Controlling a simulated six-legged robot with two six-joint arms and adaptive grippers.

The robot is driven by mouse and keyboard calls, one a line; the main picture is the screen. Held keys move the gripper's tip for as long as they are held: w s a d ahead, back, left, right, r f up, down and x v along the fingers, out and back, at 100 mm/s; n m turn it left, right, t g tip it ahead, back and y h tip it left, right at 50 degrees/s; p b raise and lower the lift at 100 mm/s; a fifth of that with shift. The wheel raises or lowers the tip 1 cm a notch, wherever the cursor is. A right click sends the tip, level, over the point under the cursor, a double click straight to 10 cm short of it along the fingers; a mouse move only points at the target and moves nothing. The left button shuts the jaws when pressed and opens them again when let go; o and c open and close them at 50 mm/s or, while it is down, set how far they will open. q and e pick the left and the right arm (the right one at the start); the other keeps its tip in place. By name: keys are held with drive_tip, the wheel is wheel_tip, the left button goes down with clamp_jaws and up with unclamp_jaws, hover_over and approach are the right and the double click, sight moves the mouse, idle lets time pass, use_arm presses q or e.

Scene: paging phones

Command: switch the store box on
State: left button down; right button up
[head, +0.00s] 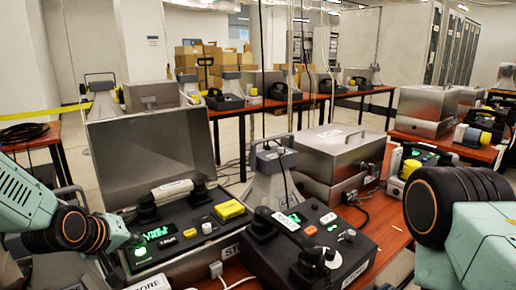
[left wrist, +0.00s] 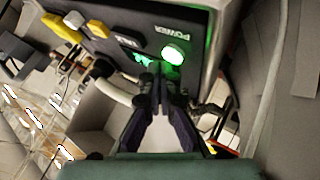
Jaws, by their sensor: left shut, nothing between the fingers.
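The box with the raised grey lid (head: 150,140) stands at the left of the table; part of a STORE label shows on its front. Its black panel (head: 185,222) carries a white handset (head: 172,188), a yellow block (head: 229,210) and a green lit display (head: 157,233). A round power button (head: 140,252) glows green at its left; in the left wrist view the button (left wrist: 174,54) sits under the word POWER. My left gripper (left wrist: 160,75) is shut and empty, its tips at the panel right by the button. Whether they touch it is unclear. My right gripper is out of view.
A second black phone box (head: 310,245) with a STORE label stands close to the right. Cables lie at the front edge. Other tables with phones stand farther back.

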sight(138, 253)
use_arm(q)
drive_tip(key=shift+r, duration=0.1)
wheel_tip(138, 253, up, 6)
drive_tip(key=p, duration=0.6)
